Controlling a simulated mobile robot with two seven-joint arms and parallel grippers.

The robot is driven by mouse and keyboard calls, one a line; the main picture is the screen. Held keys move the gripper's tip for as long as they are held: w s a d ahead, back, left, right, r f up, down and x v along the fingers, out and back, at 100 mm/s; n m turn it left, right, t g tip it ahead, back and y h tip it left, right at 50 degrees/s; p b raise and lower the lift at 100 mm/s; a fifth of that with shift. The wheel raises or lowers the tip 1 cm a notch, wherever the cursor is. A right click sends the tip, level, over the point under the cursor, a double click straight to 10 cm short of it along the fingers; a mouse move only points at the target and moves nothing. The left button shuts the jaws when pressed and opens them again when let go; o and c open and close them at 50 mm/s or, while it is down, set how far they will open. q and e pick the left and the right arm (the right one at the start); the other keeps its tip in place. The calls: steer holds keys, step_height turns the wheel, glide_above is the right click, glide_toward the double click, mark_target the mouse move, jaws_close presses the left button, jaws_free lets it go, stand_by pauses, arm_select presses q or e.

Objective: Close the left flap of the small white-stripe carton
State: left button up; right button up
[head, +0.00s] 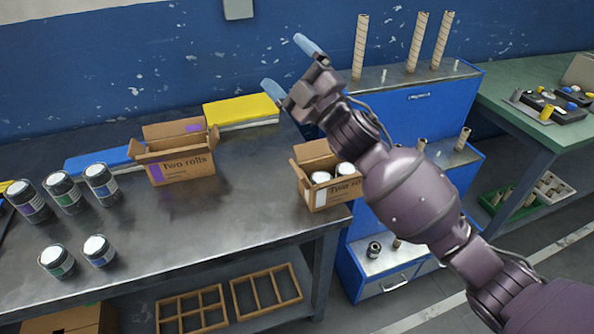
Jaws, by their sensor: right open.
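The small white-stripe carton (323,197) stands upright at the right end of the dark workbench, with a white stripe on its front left. Its top is open, with the back flap raised and the left flap (298,172) standing up and open at its left side. Two white-topped rolls (321,177) show inside. Its right side is partly hidden behind my right arm. My right gripper (289,66) is open and empty, high above and behind the carton, clear of it, fingers pointing up-left. My left gripper is not in view.
A larger open carton with a purple stripe (184,170) stands left of the small one. Several dark jars (64,192) stand at the bench's left. A yellow box (241,110) lies at the back. A blue cabinet (419,107) with upright tubes adjoins at right. The bench's middle front is clear.

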steer(key=s+a+r+n+g+y+b, duration=0.25)
steer(key=a+r+n+g+y, duration=0.25)
steer(key=a+n+g, duration=0.9)
steer(key=n+g+h+b, duration=0.2)
steer(key=n+h, duration=2)
glide_above(297, 168)
step_height(297, 168, down, 20)
steer(key=shift+f, duration=0.35)
step_height(297, 168, down, 9)
steer(key=shift+r+b, duration=0.1)
steer(key=shift+b, duration=0.45)
steer(key=shift+f, duration=0.55)
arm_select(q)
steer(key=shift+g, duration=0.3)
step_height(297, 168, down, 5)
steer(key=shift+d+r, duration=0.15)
arm_select(e)
steer(key=shift+f, duration=0.15)
